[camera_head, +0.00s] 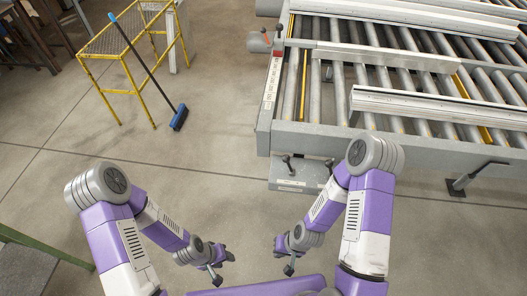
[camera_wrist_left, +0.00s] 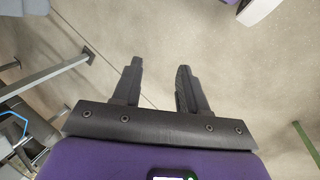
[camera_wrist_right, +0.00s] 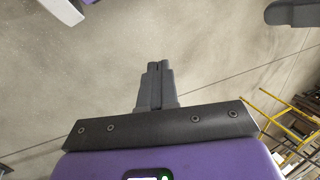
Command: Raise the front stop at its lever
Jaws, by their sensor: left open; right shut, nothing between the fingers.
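The roller bench (camera_head: 340,140) stands at the upper right of the head view. A grey box with dark levers (camera_head: 300,176) sits low at its front left corner. A black lever arm (camera_head: 488,166) on a floor bracket (camera_head: 459,186) shows at the front right. I cannot tell which of these levers belongs to the front stop. My left gripper (camera_head: 223,266) is open and empty; its spread fingers show in the left wrist view (camera_wrist_left: 160,68). My right gripper (camera_head: 285,257) is shut and empty, fingers together in the right wrist view (camera_wrist_right: 157,68). Both are apart from the bench.
Long metal profiles (camera_head: 440,107) lie across the rollers. A yellow-framed stand (camera_head: 113,52) and a blue broom (camera_head: 179,117) are at the upper left. A green rail (camera_head: 45,246) is at the lower left.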

